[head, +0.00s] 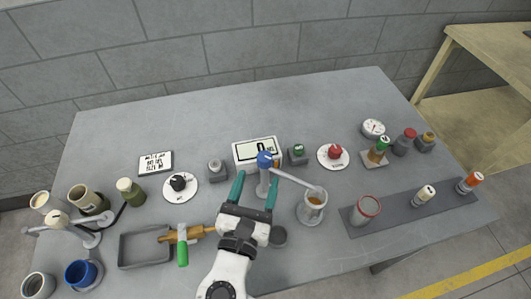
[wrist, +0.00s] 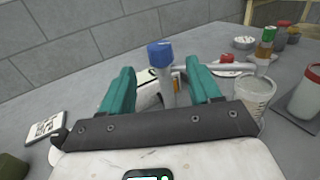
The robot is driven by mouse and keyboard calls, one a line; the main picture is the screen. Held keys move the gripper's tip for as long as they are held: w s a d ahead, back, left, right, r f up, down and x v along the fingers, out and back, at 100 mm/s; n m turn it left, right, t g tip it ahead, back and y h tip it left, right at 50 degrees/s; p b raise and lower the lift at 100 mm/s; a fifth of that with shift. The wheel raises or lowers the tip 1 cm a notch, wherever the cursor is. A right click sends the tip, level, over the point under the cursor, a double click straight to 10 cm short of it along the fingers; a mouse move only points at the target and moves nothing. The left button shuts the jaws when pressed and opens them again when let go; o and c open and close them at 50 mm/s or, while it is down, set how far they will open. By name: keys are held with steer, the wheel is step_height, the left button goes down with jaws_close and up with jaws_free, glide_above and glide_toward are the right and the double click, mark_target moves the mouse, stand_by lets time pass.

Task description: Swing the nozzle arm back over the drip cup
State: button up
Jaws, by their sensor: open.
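The nozzle arm (head: 290,179) is a grey bar on a short post with a blue knob (head: 265,159) on top. It reaches right and forward, its tip over a clear-walled beaker (head: 312,206). In the wrist view the blue knob (wrist: 160,53) and post (wrist: 168,88) stand between and beyond my teal fingers; the beaker (wrist: 255,95) is at right. My gripper (head: 255,184) is open, one finger each side of the post; contact is not clear. A small dark round piece (head: 279,235) sits right of my wrist. I cannot tell which vessel is the drip cup.
A digital scale (head: 257,151) stands behind the post. A grey tray (head: 140,249) with a brass, green-handled tool (head: 182,246) lies left. A second swing arm (head: 57,218) and blue cup (head: 81,274) are far left. A red-rimmed jar (head: 366,210) stands on a dark mat right.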

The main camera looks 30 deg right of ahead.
mark_target(262, 166)
steer(key=x, duration=0.7)
steer(key=shift+w+d+p, duration=0.1)
steer(key=shift+p, duration=0.2)
jaws_close()
